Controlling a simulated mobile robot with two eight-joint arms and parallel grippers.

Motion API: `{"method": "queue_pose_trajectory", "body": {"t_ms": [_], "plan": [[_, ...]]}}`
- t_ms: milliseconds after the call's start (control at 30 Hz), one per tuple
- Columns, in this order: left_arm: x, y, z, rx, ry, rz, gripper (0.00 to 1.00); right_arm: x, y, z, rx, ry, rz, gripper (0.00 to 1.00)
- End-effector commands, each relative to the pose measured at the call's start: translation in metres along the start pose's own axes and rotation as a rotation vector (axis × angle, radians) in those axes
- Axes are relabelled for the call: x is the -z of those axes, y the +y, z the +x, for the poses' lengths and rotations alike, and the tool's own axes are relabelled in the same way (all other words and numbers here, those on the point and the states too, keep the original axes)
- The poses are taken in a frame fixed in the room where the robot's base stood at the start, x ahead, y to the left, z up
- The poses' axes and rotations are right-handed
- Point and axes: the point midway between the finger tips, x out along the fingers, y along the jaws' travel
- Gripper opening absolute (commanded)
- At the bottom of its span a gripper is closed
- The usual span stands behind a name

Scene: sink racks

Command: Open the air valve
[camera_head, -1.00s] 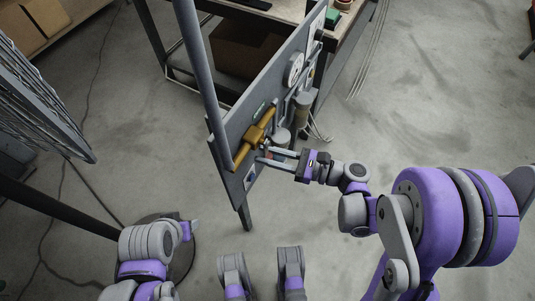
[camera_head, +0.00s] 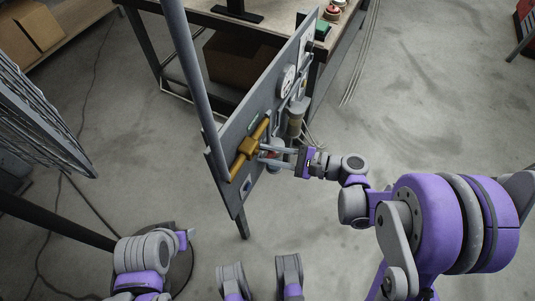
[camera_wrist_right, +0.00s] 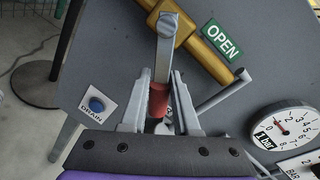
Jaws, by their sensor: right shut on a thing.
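The air valve is a brass body on a grey panel, seen in the head view (camera_head: 249,146) and in the right wrist view (camera_wrist_right: 205,50). Its grey lever (camera_wrist_right: 167,40) points down toward my right gripper and ends in a red grip (camera_wrist_right: 158,100). My right gripper, in the head view (camera_head: 268,154) and in the right wrist view (camera_wrist_right: 160,100), is shut on the lever's red grip, one finger on each side. A green OPEN label (camera_wrist_right: 222,40) sits right of the lever. My left gripper (camera_head: 184,237) is low at the left, away from the panel; its jaws are unclear.
A workbench (camera_head: 345,20) with a cardboard box (camera_head: 236,60) below stands behind. A wire rack (camera_head: 40,125) is at the left.

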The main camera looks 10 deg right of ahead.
Motion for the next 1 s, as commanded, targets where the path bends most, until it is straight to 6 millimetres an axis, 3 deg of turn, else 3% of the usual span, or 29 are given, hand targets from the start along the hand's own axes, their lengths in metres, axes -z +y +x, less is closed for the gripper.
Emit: {"method": "queue_pose_trajectory", "body": {"t_ms": [433,467,600,1000], "plan": [[0.0002,0.0000,-0.0005,0.000,0.000,0.000,0.50,-0.0001,-0.0016,-0.0004,0.003,0.002,-0.010,0.00],[0.0002,0.0000,-0.0005,0.000,0.000,0.000,0.50,-0.0001,-0.0016,-0.0003,0.003,0.002,-0.010,0.33],[0.0002,0.0000,-0.0005,0.000,0.000,0.000,0.50,-0.0001,-0.0014,-0.0003,0.002,0.002,-0.010,0.58],[0.0004,0.0000,-0.0012,0.000,0.000,0.000,0.50,0.0004,-0.0018,-0.0069,0.003,0.004,-0.010,0.59]]}}
